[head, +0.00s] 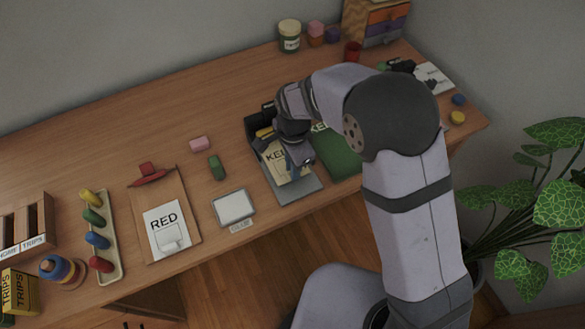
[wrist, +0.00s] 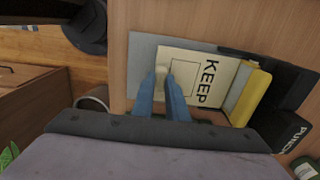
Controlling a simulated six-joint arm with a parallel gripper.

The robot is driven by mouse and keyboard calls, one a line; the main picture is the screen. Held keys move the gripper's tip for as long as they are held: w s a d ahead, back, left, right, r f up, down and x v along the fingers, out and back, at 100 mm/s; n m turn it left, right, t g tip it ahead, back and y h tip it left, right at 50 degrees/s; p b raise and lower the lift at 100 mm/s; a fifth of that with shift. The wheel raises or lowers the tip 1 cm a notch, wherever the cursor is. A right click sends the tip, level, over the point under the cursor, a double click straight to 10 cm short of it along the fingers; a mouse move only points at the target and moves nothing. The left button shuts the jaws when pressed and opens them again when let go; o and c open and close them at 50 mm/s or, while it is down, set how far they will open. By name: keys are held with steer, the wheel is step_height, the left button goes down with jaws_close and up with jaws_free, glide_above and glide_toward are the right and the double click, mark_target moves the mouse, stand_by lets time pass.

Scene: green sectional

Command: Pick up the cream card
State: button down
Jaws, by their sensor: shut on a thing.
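The cream card (head: 271,152) carries the word KEEP and lies over a grey plate beside a black and yellow punch. In the wrist view the card (wrist: 190,60) is under my fingers, with its lettering to the right. My gripper (wrist: 163,76) has its two blue fingers shut on a small cream raised tab of the card. In the head view my wrist hides the fingertips and part of the card. I cannot tell whether the card is lifted off the plate.
The punch (wrist: 285,132) has a yellow lever against the card's edge. A green folder (head: 338,155) lies close on the right. A clipboard (head: 185,195) with a RED card, a grey-framed pad (head: 233,207) and a green block (head: 216,167) lie to the left. The back left of the desk is clear.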

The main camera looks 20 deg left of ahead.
steer(key=shift+r, duration=0.45)
steer(key=shift+s+d+r+b, duration=0.15)
steer(key=shift+r+b, duration=0.1)
steer(key=shift+r, duration=0.1)
steer(key=shift+s+d+r+b, duration=0.1)
steer(key=shift+s+r+b, duration=0.1)
steer(key=shift+r, duration=0.15)
steer(key=s+d+b, duration=0.3)
steer(key=s+d, duration=0.9)
